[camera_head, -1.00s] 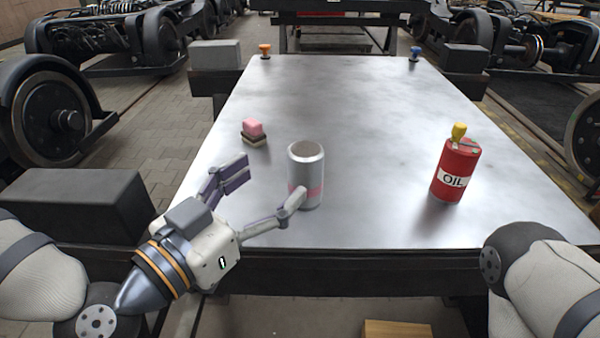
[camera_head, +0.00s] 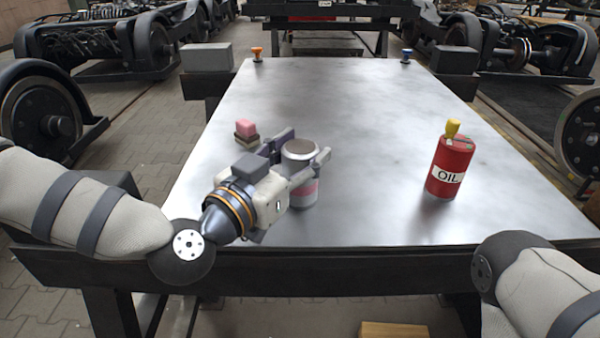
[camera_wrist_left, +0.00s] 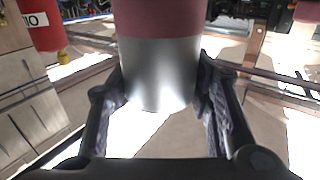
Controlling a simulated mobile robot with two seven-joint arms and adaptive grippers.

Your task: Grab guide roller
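The guide roller appears to be the upright silver cylinder (camera_head: 301,151) with a pink band low on its side. It stands on the metal tabletop, left of centre. My left gripper (camera_head: 303,149) has one finger on each side of it. In the left wrist view the roller (camera_wrist_left: 160,60) fills the space between the two dark finger pads (camera_wrist_left: 160,90), which lie against its sides. The gripper body hides part of the roller's lower left. My right gripper is out of view; only part of my right arm shows at the lower right.
A red oil can (camera_head: 450,168) with a yellow top stands to the right. A pink block on a small dark stack (camera_head: 246,132) sits just left of my gripper. Orange (camera_head: 257,54) and blue (camera_head: 405,56) knobs mark the far corners. The tabletop (camera_head: 370,120) between is clear.

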